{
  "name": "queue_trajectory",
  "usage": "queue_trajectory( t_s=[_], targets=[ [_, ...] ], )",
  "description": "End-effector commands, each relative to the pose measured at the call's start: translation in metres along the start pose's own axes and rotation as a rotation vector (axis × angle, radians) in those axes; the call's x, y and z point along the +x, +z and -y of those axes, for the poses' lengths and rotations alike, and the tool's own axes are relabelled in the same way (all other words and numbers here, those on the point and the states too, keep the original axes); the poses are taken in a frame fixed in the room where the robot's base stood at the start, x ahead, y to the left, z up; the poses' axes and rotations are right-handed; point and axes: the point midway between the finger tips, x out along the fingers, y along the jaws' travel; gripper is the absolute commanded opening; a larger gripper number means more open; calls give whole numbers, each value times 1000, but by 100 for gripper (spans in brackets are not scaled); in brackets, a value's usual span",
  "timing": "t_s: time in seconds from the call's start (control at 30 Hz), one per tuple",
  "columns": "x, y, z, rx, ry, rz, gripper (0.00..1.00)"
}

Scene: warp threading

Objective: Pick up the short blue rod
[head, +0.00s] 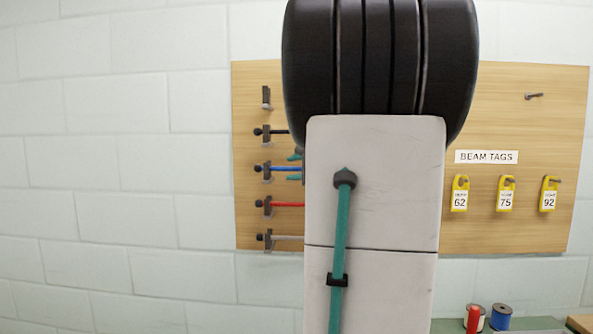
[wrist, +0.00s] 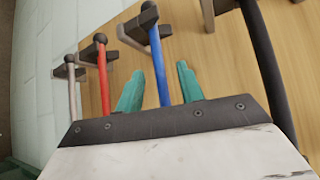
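The blue rod (head: 280,169) sticks out from a dark holder on the wooden board, with a dark knob at its left end. My arm hides its right part in the head view. In the wrist view the blue rod (wrist: 159,62) runs between the two teal fingers of my gripper (wrist: 160,74). The fingers stand apart, one on each side of the rod, with a visible gap on both sides. In the head view the fingertips of my gripper (head: 291,168) show just left of my arm, above and below the rod.
A black rod (head: 280,131) is above the blue one. A red rod (head: 289,204) and a grey rod (head: 288,238) are below. Yellow tags (head: 460,193) hang under a BEAM TAGS sign (head: 486,157). Thread spools (head: 501,316) stand lower right.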

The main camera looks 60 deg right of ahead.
Motion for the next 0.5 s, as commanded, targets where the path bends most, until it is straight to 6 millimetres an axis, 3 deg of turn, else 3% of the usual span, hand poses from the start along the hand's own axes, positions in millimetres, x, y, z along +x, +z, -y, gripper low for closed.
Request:
queue_trajectory(
  t_s=[0.13,0.37,0.5],
  targets=[
    [22,0,0,-1,2,2,38],
    [24,-1,0,-2,0,-1,38],
    [24,-1,0,-1,0,-1,4]
  ],
)
